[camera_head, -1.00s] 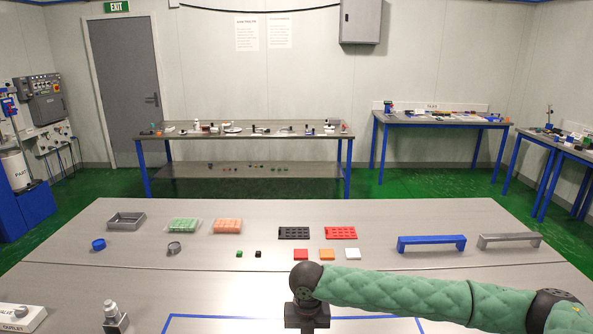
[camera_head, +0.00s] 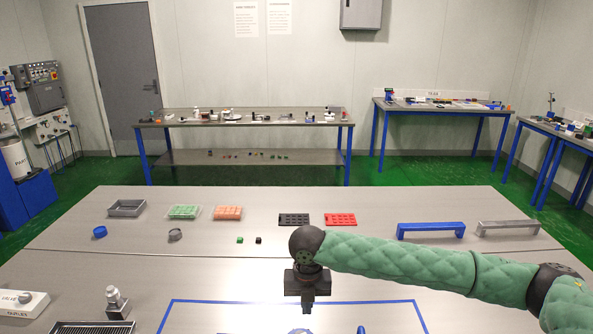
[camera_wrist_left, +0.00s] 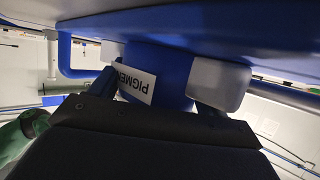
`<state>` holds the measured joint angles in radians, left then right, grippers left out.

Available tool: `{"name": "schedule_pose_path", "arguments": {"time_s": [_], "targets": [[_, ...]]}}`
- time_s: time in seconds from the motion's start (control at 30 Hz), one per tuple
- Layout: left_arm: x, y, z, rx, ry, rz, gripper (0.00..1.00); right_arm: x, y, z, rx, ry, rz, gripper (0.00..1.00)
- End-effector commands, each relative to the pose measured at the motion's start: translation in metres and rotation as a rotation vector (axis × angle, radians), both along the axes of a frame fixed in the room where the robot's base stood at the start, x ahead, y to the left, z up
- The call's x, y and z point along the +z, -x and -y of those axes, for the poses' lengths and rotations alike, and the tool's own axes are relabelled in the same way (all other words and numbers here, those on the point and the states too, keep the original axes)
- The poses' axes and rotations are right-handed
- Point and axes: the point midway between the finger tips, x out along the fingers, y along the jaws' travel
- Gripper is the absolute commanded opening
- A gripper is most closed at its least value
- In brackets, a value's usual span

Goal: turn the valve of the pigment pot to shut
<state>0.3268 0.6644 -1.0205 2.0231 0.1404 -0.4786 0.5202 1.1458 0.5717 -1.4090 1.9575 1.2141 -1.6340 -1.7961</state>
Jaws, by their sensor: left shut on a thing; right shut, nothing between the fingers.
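In the left wrist view, the pigment pot (camera_wrist_left: 176,66) is a blue round body with a white label reading "PIGMEN", the rest cut off. My left gripper (camera_wrist_left: 163,76) is shut on it, with a pale pad on each side of the blue body. Which part of the pot is held, and how its valve is set, I cannot tell. The left gripper is not in the head view. My right gripper (camera_head: 307,304) is shut and empty, pointing down over the blue-taped area. At the head view's bottom edge, only the tops of blue things (camera_head: 361,330) show.
A VALVE-marked box (camera_head: 22,302), a small metal fixture (camera_head: 117,301) and a dark ribbed tray (camera_head: 92,327) stand at the front left. Trays, rings and small blocks lie farther back. A blue handle bar (camera_head: 431,229) and a grey one (camera_head: 508,228) stand back right.

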Motion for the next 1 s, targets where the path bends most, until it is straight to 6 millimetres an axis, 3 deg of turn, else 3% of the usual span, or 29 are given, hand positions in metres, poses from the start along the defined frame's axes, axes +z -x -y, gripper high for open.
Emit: {"name": "schedule_pose_path", "arguments": {"time_s": [0.23, 0.47, 1.0], "targets": [[0.0, 0.0, 0.0, 0.0, 0.0, 0.001, 0.16, 0.01, 0.001, -0.022, 0.002, -0.001, 0.002, 0.0], [0.0, 0.0, 0.0, 0.0, 0.0, 0.001, 0.16, 0.003, 0.001, -0.025, 0.0, 0.0, 0.0, 0.0], [0.0, 0.0, 0.0, 0.0, 0.0, 0.001, 0.16, -0.051, 0.001, -0.025, -0.001, 0.0, -0.001, 0.0]]}}
